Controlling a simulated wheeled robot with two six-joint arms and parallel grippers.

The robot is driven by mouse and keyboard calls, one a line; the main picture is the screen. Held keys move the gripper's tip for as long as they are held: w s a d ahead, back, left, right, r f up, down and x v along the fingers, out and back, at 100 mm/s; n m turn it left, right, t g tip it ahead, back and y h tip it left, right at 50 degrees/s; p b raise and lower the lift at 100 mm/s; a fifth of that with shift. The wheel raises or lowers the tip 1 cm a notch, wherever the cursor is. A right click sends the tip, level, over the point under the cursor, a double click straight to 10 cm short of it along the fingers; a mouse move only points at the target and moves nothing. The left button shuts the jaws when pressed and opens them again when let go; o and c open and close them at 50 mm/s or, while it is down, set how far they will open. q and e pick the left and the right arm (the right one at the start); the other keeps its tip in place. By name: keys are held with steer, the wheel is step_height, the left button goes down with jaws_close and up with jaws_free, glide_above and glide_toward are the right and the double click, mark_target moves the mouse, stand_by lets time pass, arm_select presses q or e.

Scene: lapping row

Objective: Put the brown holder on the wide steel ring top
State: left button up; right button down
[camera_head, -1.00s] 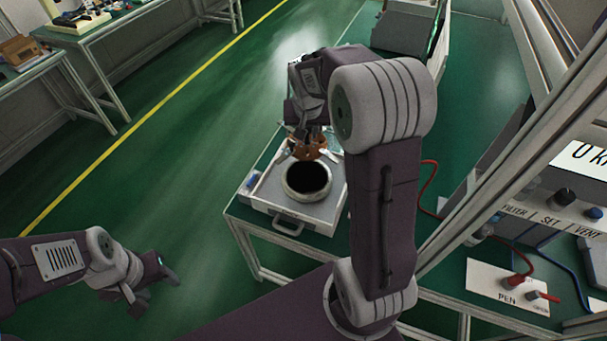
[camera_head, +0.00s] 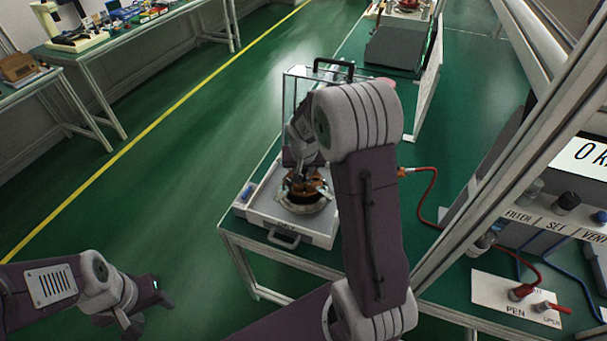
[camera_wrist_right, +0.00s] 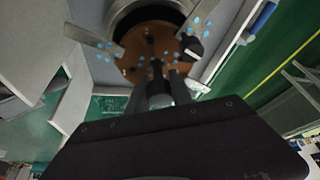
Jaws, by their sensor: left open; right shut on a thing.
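The brown holder (camera_head: 311,187) is a round brown disc; the right wrist view shows it large (camera_wrist_right: 135,58), with small studs on its face. My right gripper (camera_head: 302,176) is shut on it from above. The wide steel ring (camera_head: 290,207) sits on a pale tray-like box, and its rim shows around the holder. In the right wrist view a dark gap lies between the holder and the ring's far rim (camera_wrist_right: 112,12). I cannot tell whether the holder rests on the ring or hangs just above it. My left gripper (camera_head: 160,298) is open and empty, low at the left.
The pale box (camera_head: 270,222) has a front handle and stands at the green bench's near left corner. A clear case (camera_head: 296,88) with a black handle stands behind my right arm. A red hose (camera_head: 430,200) and a control panel are at right. Open floor lies left.

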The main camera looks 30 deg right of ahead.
steer(key=shift+f, duration=0.75)
steer(key=shift+w, duration=0.1)
steer(key=shift+f+b, duration=0.6)
steer(key=shift+b, duration=0.05)
steer(key=c, duration=1.1)
jaws_free()
steer(key=shift+c, duration=0.2)
